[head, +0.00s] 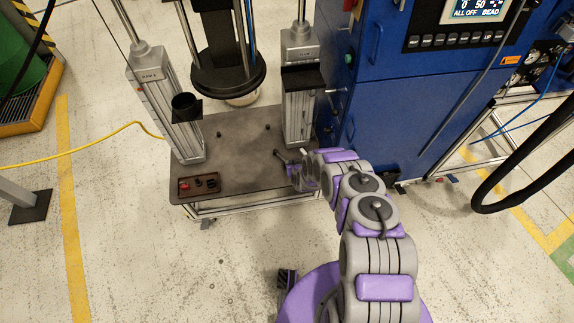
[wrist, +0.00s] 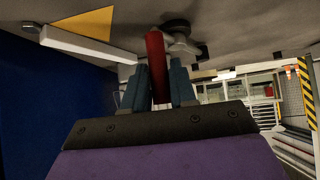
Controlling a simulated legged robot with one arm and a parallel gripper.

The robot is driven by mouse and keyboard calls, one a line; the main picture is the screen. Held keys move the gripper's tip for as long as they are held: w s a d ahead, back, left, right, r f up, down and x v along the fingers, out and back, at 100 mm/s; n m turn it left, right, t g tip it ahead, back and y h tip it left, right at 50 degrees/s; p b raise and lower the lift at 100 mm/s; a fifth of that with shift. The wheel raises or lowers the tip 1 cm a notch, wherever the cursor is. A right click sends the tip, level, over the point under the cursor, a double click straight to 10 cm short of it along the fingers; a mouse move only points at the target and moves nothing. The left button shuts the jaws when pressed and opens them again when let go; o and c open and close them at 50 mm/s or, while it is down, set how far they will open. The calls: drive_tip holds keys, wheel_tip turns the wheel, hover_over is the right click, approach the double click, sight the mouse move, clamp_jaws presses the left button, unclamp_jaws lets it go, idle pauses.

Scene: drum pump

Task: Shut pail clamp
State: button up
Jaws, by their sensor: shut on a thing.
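In the wrist view, the two blue-grey fingers of my gripper (wrist: 158,82) stand on either side of a red handle (wrist: 155,50) and are shut on it. The handle's far end reaches toward a grey and dark clamp mechanism (wrist: 182,45), partly hidden behind it. I cannot tell how far the clamp is closed. In the head view, my gripper (head: 287,160) is at the right front part of the grey platform (head: 235,160), close to the foot of the right post. The red handle cannot be made out there.
A round black plate (head: 228,75) hangs over the platform between the left post (head: 165,105) and the right post (head: 299,95). A control box (head: 199,185) sits at the platform's front left corner. A blue cabinet (head: 385,110) stands close on the right. The floor in front is mostly clear.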

drive_tip(key=shift+w+d, duration=0.25)
drive_tip(key=shift+w, duration=0.2)
drive_tip(key=shift+w+d, duration=0.2)
drive_tip(key=shift+w, duration=0.05)
drive_tip(key=o, duration=1)
drive_tip(key=shift+s, duration=0.1)
drive_tip(key=shift+p+v, duration=0.9)
drive_tip(key=shift+v, duration=0.15)
drive_tip(key=p+v, duration=0.4)
drive_tip(key=v, duration=0.3)
